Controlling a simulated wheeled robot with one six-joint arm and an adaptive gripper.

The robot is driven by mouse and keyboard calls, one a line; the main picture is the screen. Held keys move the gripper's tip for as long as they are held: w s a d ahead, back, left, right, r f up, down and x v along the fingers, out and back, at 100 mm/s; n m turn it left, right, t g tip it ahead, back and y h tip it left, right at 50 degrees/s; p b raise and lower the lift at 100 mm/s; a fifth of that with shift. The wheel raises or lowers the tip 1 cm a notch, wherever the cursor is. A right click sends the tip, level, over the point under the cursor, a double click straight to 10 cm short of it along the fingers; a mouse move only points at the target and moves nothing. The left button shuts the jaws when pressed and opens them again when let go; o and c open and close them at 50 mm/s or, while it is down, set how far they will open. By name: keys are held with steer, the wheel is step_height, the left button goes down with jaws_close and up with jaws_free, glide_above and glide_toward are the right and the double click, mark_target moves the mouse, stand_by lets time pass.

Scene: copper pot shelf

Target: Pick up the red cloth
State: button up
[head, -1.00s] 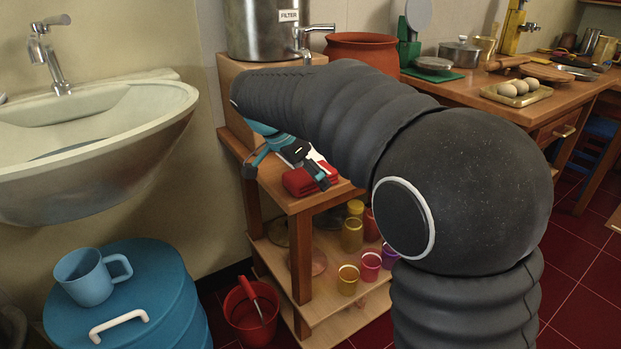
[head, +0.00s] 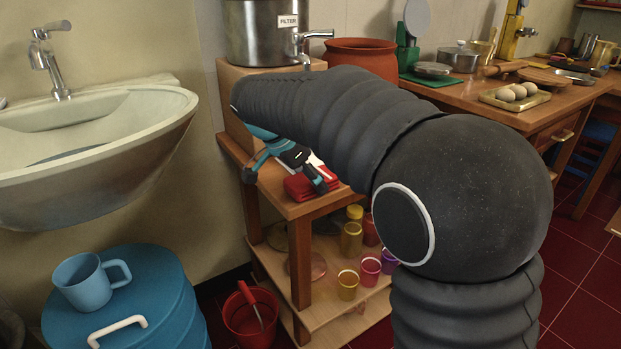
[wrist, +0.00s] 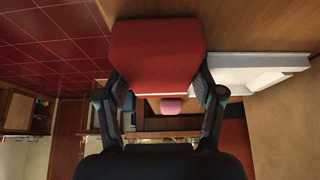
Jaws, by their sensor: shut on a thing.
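The red cloth (head: 308,187) is a folded pad on the top of the small wooden shelf (head: 290,208) in the head view. My gripper (head: 284,177) reaches down to it from the left, under my dark arm. In the wrist view the red cloth (wrist: 155,57) fills the space between my two fingers, and my gripper (wrist: 160,88) is shut on its sides. A pale strip shows along its near edge. Part of the cloth is hidden by a finger in the head view. I cannot tell whether the cloth is clear of the shelf top.
A metal filter tank (head: 262,35) stands behind the cloth. A clay pot (head: 362,52) is beside it. Several coloured cups, including a yellow one (head: 348,284), stand on the lower shelf. A red bucket (head: 238,318) is on the floor. The sink (head: 100,150) is at left.

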step_height(320, 180, up, 4)
steer(key=shift+r, duration=0.2)
steer(key=s+d+r, duration=0.4)
steer(key=d+r, duration=0.2)
steer(key=d, duration=0.4)
steer(key=shift+s+d+r, duration=0.15)
steer(key=shift+d+r, duration=0.2)
steer(key=shift+d, duration=0.05)
